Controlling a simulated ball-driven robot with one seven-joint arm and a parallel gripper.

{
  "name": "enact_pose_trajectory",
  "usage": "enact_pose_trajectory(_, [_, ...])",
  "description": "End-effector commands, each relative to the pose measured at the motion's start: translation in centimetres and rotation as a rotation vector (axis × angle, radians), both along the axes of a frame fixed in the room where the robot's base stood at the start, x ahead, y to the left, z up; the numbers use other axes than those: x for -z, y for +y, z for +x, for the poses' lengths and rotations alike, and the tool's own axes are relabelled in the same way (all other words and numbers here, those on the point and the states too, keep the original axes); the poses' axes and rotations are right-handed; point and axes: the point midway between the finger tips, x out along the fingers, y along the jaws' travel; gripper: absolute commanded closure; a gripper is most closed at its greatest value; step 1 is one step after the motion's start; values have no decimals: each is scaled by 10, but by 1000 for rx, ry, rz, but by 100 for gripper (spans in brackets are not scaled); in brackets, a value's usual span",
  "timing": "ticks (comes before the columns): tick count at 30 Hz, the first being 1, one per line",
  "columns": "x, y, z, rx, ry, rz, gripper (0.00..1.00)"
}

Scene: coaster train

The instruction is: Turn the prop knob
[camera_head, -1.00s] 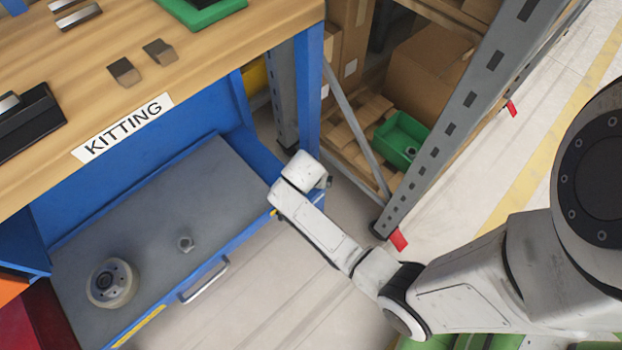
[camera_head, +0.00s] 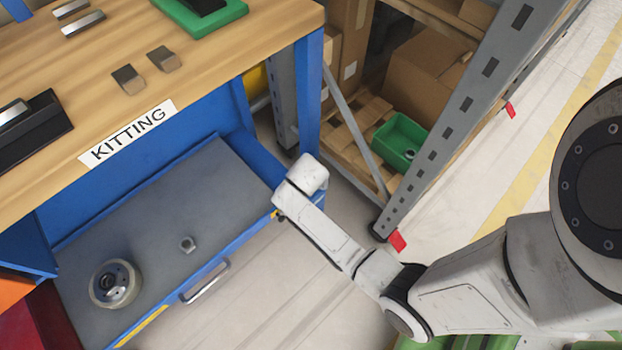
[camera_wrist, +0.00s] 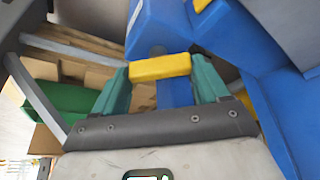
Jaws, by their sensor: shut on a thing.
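In the wrist view, the green fingers of my gripper (camera_wrist: 161,82) are shut on a yellow bar-shaped knob (camera_wrist: 160,67), one at each end. The knob lies nearly level across the picture. A blue part (camera_wrist: 175,95) shows just behind and below it. In the head view, my arm reaches to the right end of the blue bench's open drawer; the fingers and the knob are hidden there behind my wrist.
The open grey drawer (camera_head: 150,225) holds a round roll (camera_head: 115,284) and a small nut (camera_head: 187,244). The wooden KITTING bench (camera_head: 220,50) stands above it. A grey rack post (camera_head: 455,120) and a green bin (camera_head: 400,140) are to the right. Floor in front is clear.

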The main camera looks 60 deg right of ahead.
Motion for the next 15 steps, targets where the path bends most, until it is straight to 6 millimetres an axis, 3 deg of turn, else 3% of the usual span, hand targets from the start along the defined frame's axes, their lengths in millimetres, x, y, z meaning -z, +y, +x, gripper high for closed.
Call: enact_pose_trajectory(15, [-6,-1,-2,-459,0,1,56])
